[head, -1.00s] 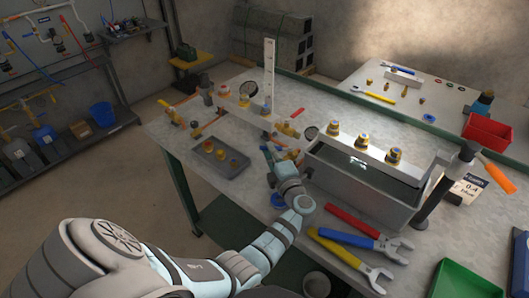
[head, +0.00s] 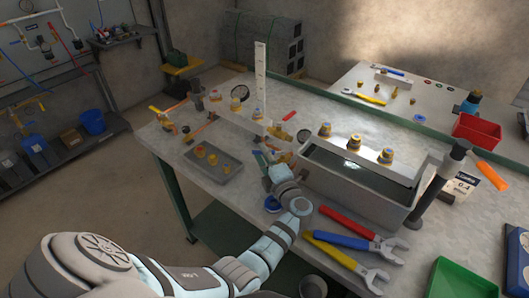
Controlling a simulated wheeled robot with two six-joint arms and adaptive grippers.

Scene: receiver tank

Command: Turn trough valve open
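The trough (head: 357,182) is a grey open tank on the bench, with a pale bar carrying several brass fittings (head: 354,142) above it. A brass valve body (head: 281,136) sits left of the trough, by a round gauge (head: 303,136). A small red lever (head: 288,116) shows just behind it; I cannot tell which valve it belongs to. My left gripper (head: 264,157) is at the trough's left end, in front of the brass valve and apparently apart from it. Its fingers are small and partly overlapped, so their opening is unclear. My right gripper is out of view.
A grey tray (head: 213,176) with brass parts lies left of my gripper. Red (head: 347,221) and blue-handled (head: 345,242) wrenches lie in front of the trough. A tall white gauge board (head: 260,85) stands behind. A green bin (head: 462,281) is front right.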

